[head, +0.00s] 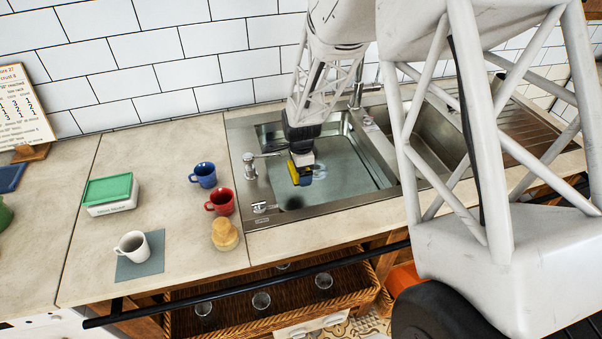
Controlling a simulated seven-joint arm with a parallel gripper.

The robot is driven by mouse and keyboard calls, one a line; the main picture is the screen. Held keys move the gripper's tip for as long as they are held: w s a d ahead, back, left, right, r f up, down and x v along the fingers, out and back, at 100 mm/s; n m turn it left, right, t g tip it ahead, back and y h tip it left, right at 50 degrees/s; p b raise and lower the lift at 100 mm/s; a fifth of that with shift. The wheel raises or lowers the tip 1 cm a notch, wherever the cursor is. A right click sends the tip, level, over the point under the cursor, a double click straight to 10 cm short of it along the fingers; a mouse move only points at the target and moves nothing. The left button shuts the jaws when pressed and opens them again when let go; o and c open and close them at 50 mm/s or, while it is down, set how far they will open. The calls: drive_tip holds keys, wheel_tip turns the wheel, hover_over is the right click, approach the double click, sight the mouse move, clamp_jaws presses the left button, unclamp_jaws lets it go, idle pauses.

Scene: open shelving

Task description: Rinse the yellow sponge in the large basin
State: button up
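The yellow sponge (295,172) is at the end of my arm, over the left part of the large basin (345,183). My gripper (301,166) points down and appears shut on the sponge; its fingertips are small and partly hidden. The large basin is the left one of a steel sink and appears to hold clear bluish water. The sponge's lower edge is close to the water, with a dark shadow or reflection below it. I cannot tell whether it touches the water.
A blue mug (203,175), a red mug (219,202) and a wooden-topped round object (225,235) stand left of the sink. A white mug (131,246) stands on a grey mat (140,271). A green-lidded box (110,194) is farther left. The faucet (357,95) rises behind the basin.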

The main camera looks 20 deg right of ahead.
drive_tip(key=shift+r, duration=5.15)
